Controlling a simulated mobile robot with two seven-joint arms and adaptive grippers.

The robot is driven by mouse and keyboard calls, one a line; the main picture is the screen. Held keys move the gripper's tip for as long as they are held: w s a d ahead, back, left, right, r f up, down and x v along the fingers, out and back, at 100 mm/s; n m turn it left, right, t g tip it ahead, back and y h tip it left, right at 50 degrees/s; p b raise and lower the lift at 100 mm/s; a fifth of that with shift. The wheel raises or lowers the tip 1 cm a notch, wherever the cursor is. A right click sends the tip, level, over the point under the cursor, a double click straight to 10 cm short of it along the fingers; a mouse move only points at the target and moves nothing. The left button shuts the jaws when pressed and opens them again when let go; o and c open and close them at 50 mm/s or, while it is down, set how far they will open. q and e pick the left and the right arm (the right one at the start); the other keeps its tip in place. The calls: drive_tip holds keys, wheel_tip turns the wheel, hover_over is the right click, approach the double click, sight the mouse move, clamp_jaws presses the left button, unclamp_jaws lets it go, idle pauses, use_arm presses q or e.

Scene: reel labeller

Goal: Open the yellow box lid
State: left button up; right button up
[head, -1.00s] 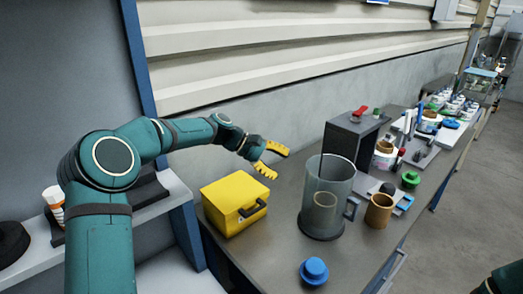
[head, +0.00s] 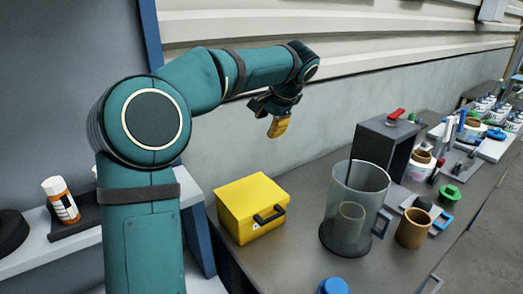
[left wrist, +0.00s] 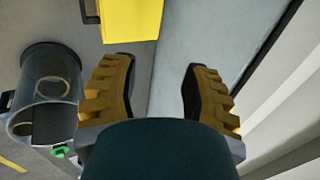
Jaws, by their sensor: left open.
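The yellow box (head: 251,206) stands on the grey workbench with its lid shut and a dark handle (head: 269,215) on its front. Its yellow side also shows at the top of the left wrist view (left wrist: 131,18). My left gripper (head: 279,127) is above and behind the box, apart from it, with its yellow fingers pointing down. In the left wrist view the two fingers (left wrist: 158,68) are spread wide with nothing between them. My right gripper is not in view.
A clear jug (head: 355,205) with a cup inside stands right of the box. A brown cup (head: 413,228), a blue lid (head: 333,286) and a dark block with a red lever (head: 384,148) are nearby. The wall (head: 250,150) runs close behind the bench.

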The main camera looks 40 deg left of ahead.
use_arm(q)
drive_tip(key=b+x, duration=0.1)
drive_tip(key=x, duration=1.1)
drive_tip(key=shift+f+b, duration=0.3)
drive_tip(key=shift+f, duration=0.05)
drive_tip(key=shift+w+a, duration=0.1)
clamp_jaws()
